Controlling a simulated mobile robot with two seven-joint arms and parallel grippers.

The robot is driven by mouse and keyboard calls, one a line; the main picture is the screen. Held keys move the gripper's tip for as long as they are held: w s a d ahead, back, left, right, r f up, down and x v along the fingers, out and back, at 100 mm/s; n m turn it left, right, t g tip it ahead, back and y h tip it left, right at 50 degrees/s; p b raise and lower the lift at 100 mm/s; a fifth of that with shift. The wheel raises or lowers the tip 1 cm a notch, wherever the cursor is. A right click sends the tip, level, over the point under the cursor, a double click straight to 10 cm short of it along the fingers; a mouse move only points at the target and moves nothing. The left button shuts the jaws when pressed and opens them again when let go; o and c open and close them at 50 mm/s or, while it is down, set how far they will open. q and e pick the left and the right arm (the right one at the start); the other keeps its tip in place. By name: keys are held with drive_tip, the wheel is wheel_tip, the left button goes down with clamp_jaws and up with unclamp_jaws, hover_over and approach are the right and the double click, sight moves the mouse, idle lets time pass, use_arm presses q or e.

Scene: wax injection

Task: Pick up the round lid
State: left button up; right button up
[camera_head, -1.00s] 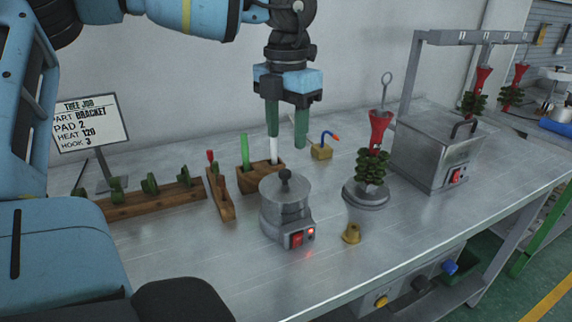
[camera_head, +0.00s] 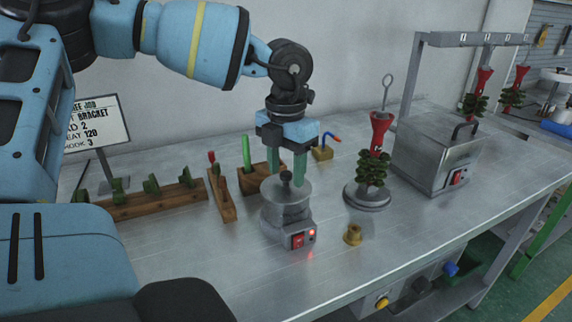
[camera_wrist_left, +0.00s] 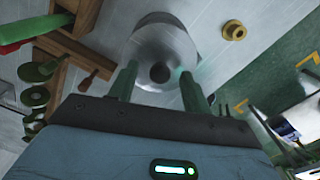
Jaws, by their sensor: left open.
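The round lid (camera_head: 300,190) is grey metal with a dark knob (camera_head: 286,176). It sits on a small round metal pot (camera_head: 284,219) with a red switch and a lit red light. My left gripper (camera_head: 286,170) points down just above the lid, with its green fingers apart. In the left wrist view the lid (camera_wrist_left: 150,45) lies below, and its knob (camera_wrist_left: 160,72) shows between the open fingertips (camera_wrist_left: 158,70). I cannot tell whether the fingers touch the knob. My right gripper is not in view.
Wooden holders with tools (camera_head: 222,195) and a wooden rack (camera_head: 150,205) stand to the left. A brass piece (camera_head: 352,235) and a red-and-green tree on a round base (camera_head: 367,198) are to the right. A metal tank (camera_head: 438,158) stands farther right. The table front is clear.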

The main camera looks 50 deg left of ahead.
sight(286, 173)
use_arm(q)
drive_tip(key=shift+c, duration=0.3)
clamp_jaws()
drive_tip(key=shift+r, duration=0.1)
wheel_tip(286, 173, up, 10)
idle(0.4)
